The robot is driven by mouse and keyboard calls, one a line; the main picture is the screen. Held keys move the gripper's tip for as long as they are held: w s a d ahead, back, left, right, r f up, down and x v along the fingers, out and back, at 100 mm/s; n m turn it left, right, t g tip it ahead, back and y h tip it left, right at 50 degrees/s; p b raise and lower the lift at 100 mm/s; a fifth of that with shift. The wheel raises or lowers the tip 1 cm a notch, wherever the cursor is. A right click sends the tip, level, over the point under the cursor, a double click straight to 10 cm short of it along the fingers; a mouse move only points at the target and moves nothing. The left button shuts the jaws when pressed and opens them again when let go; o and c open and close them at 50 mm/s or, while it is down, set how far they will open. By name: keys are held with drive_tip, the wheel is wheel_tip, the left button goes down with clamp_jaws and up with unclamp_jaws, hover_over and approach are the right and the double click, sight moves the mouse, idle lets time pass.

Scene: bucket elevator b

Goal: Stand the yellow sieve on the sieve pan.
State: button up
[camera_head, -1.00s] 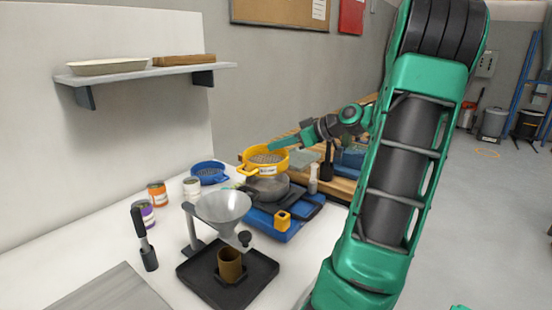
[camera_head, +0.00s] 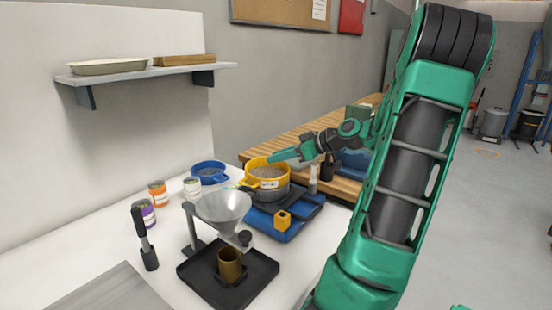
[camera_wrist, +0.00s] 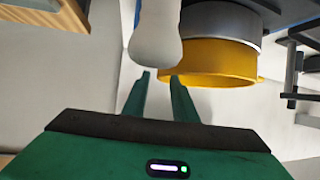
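The yellow sieve (camera_head: 265,184) with a white label sits upright and level on the grey sieve pan (camera_head: 270,196), over the blue base. In the wrist view, which is upside down, the yellow wall (camera_wrist: 215,66) meets the grey pan (camera_wrist: 218,22) evenly, with no gap seen. My gripper (camera_head: 274,158) is just above the sieve's rim in the head view. In the wrist view my gripper's fingers (camera_wrist: 160,76) are apart with nothing between them, and the sieve wall lies just right of them.
A blue sieve (camera_head: 208,175) stands left of the yellow one. A funnel on a stand (camera_head: 222,207) is in front. A pale bottle (camera_head: 313,180) is close on the right and looms near my fingers in the wrist view (camera_wrist: 155,35). Several small cans stand at the left.

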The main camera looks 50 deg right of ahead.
drive_tip(key=v, duration=1.2)
drive_tip(key=shift+s, duration=0.1)
idle(0.4)
